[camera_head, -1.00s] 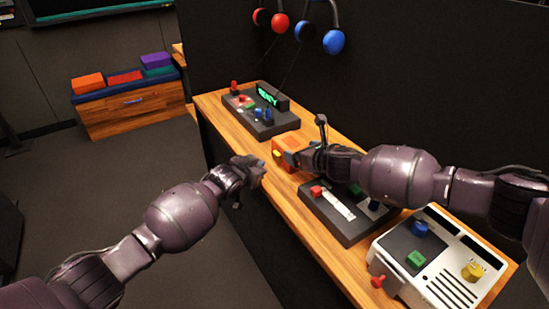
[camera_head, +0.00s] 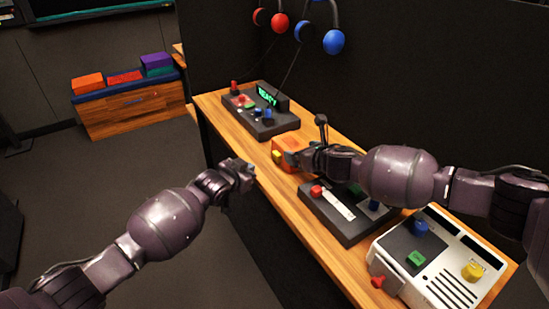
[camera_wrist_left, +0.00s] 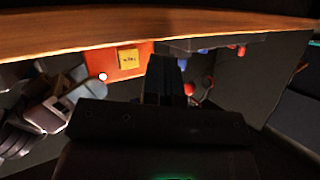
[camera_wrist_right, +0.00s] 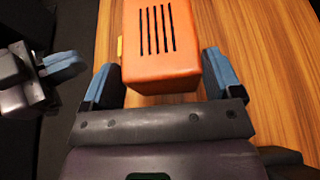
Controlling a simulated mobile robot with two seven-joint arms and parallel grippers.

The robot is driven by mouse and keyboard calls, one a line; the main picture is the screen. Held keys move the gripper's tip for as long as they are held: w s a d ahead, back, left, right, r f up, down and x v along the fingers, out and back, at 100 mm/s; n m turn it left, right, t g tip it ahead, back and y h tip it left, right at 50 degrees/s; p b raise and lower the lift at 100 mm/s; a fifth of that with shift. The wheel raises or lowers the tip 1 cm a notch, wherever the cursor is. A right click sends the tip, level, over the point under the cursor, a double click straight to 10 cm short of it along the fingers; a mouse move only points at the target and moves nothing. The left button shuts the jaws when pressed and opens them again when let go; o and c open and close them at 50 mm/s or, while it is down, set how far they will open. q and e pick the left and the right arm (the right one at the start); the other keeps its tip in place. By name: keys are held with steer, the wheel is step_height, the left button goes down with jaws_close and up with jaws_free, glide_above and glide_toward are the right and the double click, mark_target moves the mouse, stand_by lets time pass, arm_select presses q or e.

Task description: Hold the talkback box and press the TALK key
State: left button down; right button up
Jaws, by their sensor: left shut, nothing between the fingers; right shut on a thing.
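The talkback box is an orange box (camera_head: 288,150) near the desk's front edge, with a yellow TALK key (camera_head: 276,156) on the side facing my left arm. My right gripper (camera_head: 297,160) is shut on the box; in the right wrist view its blue fingers lie on either side of the slotted orange case (camera_wrist_right: 160,60). My left gripper (camera_head: 248,170) is shut and empty, in front of the desk edge and apart from the box. The left wrist view shows the box's orange face (camera_wrist_left: 100,68) and the yellow key (camera_wrist_left: 127,59), with nothing touching the key.
A dark slider panel (camera_head: 340,212) and a white panel (camera_head: 440,262) with coloured knobs stand nearer on the desk. A dark panel (camera_head: 262,118) with a green display stands beyond the box. Red and blue headphones (camera_head: 334,41) hang above. The floor left of the desk is clear.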

arm_select(q)
steer(key=s+a+r, duration=0.3)
steer(key=s+r, duration=0.3)
steer(key=shift+s+a, duration=0.2)
steer(key=shift+a, duration=0.15)
stand_by(1.0)
arm_select(e)
steer(key=o, duration=0.8)
steer(key=shift+s+d, duration=0.1)
steer(key=v, duration=1.1)
steer(key=shift+s+d+r, duration=0.15)
steer(key=shift+s+r, duration=0.1)
steer(key=shift+s, duration=0.05)
arm_select(q)
steer(key=shift+r, duration=0.2)
